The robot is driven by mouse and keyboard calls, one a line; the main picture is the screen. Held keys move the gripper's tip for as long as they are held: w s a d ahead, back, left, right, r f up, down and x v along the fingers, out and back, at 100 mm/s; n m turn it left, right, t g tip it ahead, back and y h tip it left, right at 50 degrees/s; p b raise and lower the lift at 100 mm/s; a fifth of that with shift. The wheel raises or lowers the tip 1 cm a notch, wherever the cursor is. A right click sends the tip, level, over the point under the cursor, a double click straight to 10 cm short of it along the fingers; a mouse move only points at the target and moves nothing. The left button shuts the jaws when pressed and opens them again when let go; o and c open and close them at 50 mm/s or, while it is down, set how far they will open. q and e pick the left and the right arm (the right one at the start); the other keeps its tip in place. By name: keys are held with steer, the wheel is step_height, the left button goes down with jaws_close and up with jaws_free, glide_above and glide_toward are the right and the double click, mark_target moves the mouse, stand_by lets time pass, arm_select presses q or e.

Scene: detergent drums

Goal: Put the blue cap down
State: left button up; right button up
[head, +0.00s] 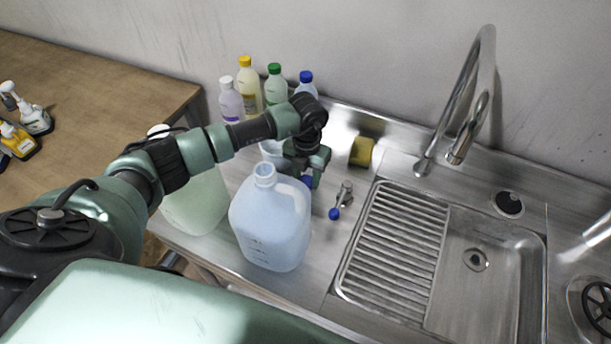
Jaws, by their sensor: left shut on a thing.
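The blue cap (307,181) shows as a small blue patch at the fingers of my left gripper (312,178). My left gripper is shut on it, and the fingers hide most of it. They are just right of and behind the neck of the pale blue jug (270,228). The jug stands upright on the steel counter with its neck uncovered. I cannot tell whether the cap touches the counter. My right gripper is not in view.
A small metal fitting with a blue end (335,213) is on the counter (320,250). A pale green jug (197,203) stands left. Several bottles (248,92) stand along the wall. A yellow sponge (361,151), ribbed drainer (395,245) and tap (470,95) are right.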

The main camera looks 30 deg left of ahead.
mark_target(306, 180)
arm_select(q)
steer(key=shift+f, duration=0.3)
steer(key=o, duration=1.3)
steer(key=shift+w+a, duration=0.1)
steer(key=shift+a, duration=0.05)
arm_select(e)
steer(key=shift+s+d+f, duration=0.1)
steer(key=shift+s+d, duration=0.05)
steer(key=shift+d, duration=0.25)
arm_select(q)
steer(key=shift+r, duration=0.1)
step_height(306, 180, up, 12)
steer(key=p, duration=0.8)
steer(key=shift+r, duration=0.2)
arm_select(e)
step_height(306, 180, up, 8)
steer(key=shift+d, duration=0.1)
